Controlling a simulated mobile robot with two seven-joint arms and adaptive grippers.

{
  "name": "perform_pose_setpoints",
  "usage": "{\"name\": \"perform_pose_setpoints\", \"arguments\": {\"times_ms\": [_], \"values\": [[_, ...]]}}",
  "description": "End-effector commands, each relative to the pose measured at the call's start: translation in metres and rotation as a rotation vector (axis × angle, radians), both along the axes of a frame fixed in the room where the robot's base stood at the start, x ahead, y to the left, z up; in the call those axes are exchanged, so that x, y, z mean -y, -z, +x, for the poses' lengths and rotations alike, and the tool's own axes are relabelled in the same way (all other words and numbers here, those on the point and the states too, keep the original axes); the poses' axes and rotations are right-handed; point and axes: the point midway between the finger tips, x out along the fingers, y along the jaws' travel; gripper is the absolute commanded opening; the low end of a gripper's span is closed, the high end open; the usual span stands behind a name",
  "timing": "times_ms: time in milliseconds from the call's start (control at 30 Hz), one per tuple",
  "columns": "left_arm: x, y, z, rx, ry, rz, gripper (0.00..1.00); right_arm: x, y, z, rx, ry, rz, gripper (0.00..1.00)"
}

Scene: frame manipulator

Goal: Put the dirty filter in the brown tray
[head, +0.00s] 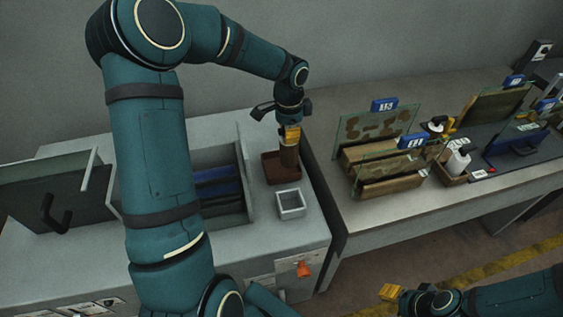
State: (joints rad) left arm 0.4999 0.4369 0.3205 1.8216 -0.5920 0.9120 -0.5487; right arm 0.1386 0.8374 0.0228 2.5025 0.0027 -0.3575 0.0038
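My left gripper (290,137) points down over the brown tray (272,173) on the grey cabinet top. My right gripper (391,292), with yellow fingertips, is low at the bottom right, away from the tray. Its finger gap is too small to judge.
A small white open tray (290,204) stands just in front of the brown tray. An open compartment (217,188) with blue parts lies to the left, partly behind my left arm. A right-hand bench (370,218) carries glass panels, brown blocks and a white bottle (457,163).

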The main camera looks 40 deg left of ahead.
Motion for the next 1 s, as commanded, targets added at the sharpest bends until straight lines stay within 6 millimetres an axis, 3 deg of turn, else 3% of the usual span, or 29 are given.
{"name": "perform_pose_setpoints", "arguments": {"times_ms": [33,100,400,567,800,1000], "values": [[-0.007,-0.005,0.007,-0.002,-0.003,-0.001,0.0,0.001,-0.014,0.002,0.004,0.003,0.0,0.47],[-0.017,-0.004,0.015,-0.002,-0.003,0.001,0.0,0.001,-0.024,0.003,0.008,0.006,0.0,0.47],[-0.048,0.004,0.036,-0.007,-0.001,0.012,0.0,0.003,-0.053,0.009,0.021,0.016,-0.001,0.47],[-0.054,0.011,0.04,-0.009,0.001,0.014,0.0,0.003,-0.057,0.01,0.023,0.018,0.0,0.47],[-0.055,0.051,0.04,-0.011,0.002,0.015,0.0,0.004,-0.056,0.01,0.024,0.018,0.0,0.47],[-0.055,0.071,0.041,-0.008,0.001,0.016,0.0,0.003,-0.056,0.01,0.024,0.018,0.0,0.47]]}}
